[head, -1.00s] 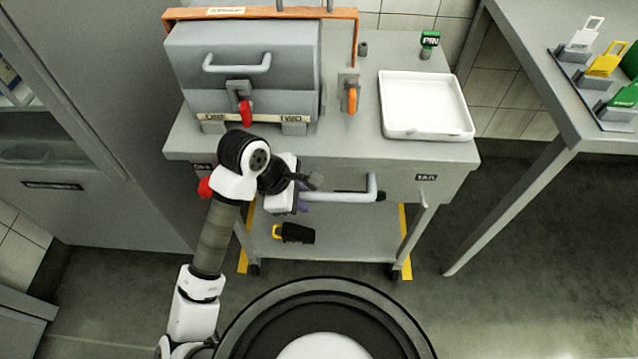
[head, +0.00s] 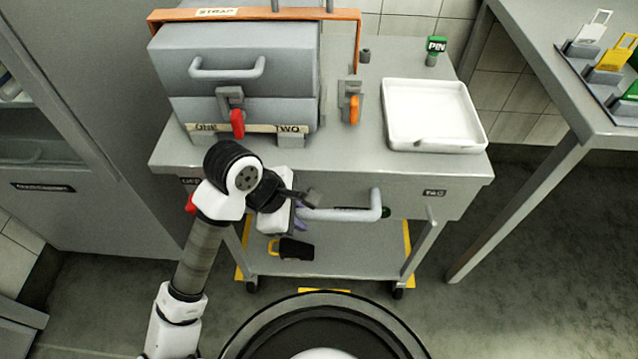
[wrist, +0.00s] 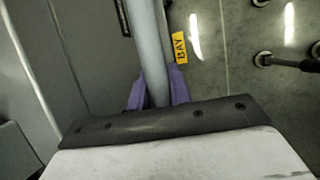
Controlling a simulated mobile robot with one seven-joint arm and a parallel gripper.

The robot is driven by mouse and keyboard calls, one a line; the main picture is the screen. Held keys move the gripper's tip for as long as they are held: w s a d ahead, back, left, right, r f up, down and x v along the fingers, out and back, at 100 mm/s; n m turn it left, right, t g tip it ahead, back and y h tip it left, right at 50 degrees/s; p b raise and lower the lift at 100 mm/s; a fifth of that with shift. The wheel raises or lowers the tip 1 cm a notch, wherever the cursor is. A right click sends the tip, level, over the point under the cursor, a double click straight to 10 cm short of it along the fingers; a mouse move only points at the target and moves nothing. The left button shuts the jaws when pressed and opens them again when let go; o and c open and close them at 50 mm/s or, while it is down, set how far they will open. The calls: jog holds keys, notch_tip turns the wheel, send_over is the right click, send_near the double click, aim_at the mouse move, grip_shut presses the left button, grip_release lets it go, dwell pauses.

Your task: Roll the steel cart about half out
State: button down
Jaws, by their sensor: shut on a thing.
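The steel cart (head: 440,175) stands in the middle of the head view, with a flat top, a lower shelf (head: 335,262) and casters. A pale bar handle (head: 345,214) runs along its front. My gripper (head: 299,214) is at the left part of this handle. In the wrist view the purple fingers (wrist: 158,90) sit on both sides of the grey bar (wrist: 150,45), shut on it. My wrist hides the handle's left end in the head view.
On the cart are a grey case (head: 240,75) with a red latch, an orange strap frame (head: 357,40) and a white tray (head: 434,115). A cabinet (head: 70,190) stands left, a table (head: 530,60) right. Yellow floor marks (head: 325,290) show below. Bare floor lies right of the cart.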

jog(key=s, duration=0.2)
jog(key=shift+s+a+r, duration=0.1)
jog(key=shift+s, duration=0.3)
dwell(0.3)
jog(key=shift+s+a+f+p, duration=0.2)
jog(key=shift+s+p, duration=0.3)
jog(key=shift+p, duration=1.25)
jog(key=shift+s+d+r+p, duration=0.15)
jog(key=shift+s+p, duration=0.15)
jog(key=shift+p, duration=0.95)
